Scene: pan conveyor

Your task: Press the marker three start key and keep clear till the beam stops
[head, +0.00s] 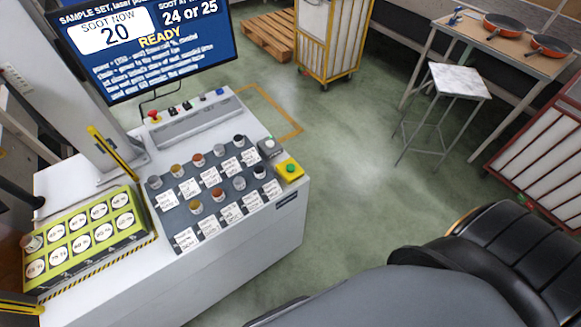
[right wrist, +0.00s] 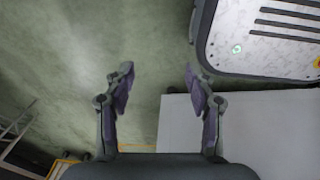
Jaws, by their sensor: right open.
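A white marking bench (head: 250,235) stands at the left in the head view. A yellow box with a green round button (head: 290,168) sits at its right front corner; no label on it is readable. A red knob on yellow (head: 154,117) is on the grey panel behind. The screen (head: 150,45) reads READY, with a large 20 and "24 or 25". My right gripper (right wrist: 160,85) shows only in the right wrist view, open and empty above the green floor. It is apart from the button, which I cannot make out in that view. My left gripper is not in view.
A dark mat (head: 215,189) with several small pots and white cards lies on the bench. A yellow-green tray (head: 85,237) of round discs is at its left. A stool (head: 457,82) and a table with orange pans (head: 503,25) stand far right. The middle floor is clear.

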